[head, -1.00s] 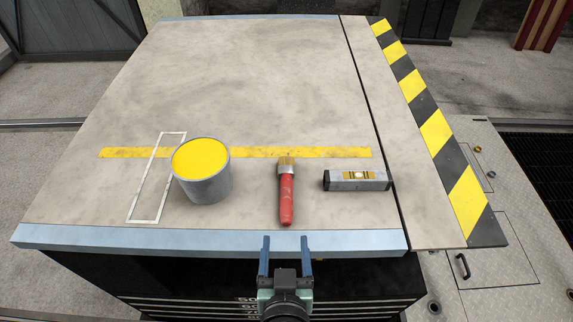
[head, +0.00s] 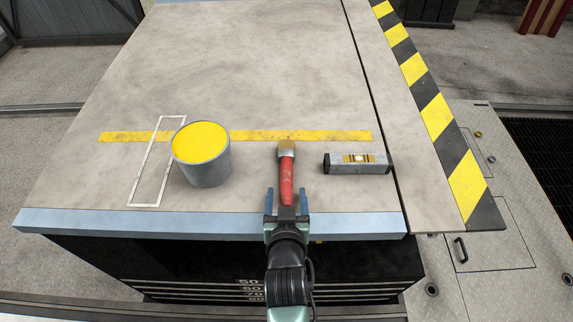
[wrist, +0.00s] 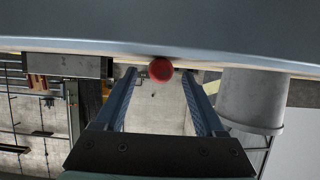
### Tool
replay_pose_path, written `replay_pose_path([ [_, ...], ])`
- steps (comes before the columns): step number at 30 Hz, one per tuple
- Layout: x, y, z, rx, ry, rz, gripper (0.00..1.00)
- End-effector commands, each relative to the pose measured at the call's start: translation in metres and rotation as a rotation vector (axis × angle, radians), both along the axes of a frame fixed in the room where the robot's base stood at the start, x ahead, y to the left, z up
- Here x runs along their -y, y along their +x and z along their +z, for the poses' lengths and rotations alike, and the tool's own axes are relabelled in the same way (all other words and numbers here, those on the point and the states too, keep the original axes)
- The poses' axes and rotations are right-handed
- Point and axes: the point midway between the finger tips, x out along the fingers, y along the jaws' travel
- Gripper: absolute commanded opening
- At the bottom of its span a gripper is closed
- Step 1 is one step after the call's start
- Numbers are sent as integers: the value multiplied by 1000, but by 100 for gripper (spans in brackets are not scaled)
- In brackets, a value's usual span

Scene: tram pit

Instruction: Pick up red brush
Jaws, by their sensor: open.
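The red brush (head: 286,177) lies on the worktable, its bristles pointing away from me and its red handle toward the front edge. My gripper (head: 286,190) is open at the table's front edge, with its two blue fingers to either side of the handle's near end. In the wrist view, the round red end of the brush (wrist: 160,70) shows between and just beyond the open fingers (wrist: 162,75). I cannot tell whether the fingers touch it.
A grey can of yellow paint (head: 203,170) stands left of the brush. A spirit level (head: 358,168) lies to the right. A white outlined rectangle (head: 150,178) is marked left of the can. The table's blue front edge (head: 120,222) is close below my gripper. The far tabletop is clear.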

Motion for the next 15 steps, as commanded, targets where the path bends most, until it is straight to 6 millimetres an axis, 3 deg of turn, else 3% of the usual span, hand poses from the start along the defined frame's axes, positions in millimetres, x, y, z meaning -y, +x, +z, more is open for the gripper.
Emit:
replay_pose_path([
  [4, 0, 16, -6, 1, 1, 0, 72],
  [13, 0, 19, -8, 1, -1, 1, 72],
  [15, 0, 19, -8, 1, -1, 0, 61],
])
